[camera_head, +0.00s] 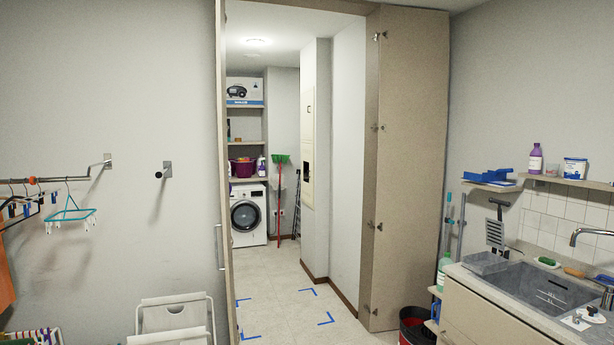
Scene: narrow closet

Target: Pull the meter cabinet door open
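What looks like the meter cabinet (308,118) is a tall, narrow cream panel on the side wall of the closet, beyond the doorway. I see it at a steep angle. I cannot make out a handle clearly. Neither of my grippers is in view.
A beige folding door (411,170) stands folded at the doorway's right; another door edge (225,180) is at left. A white folding rack (172,318) stands front left. Blue corner marks (308,290) lie on clear floor. A washing machine (248,215) and broom (278,200) stand behind.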

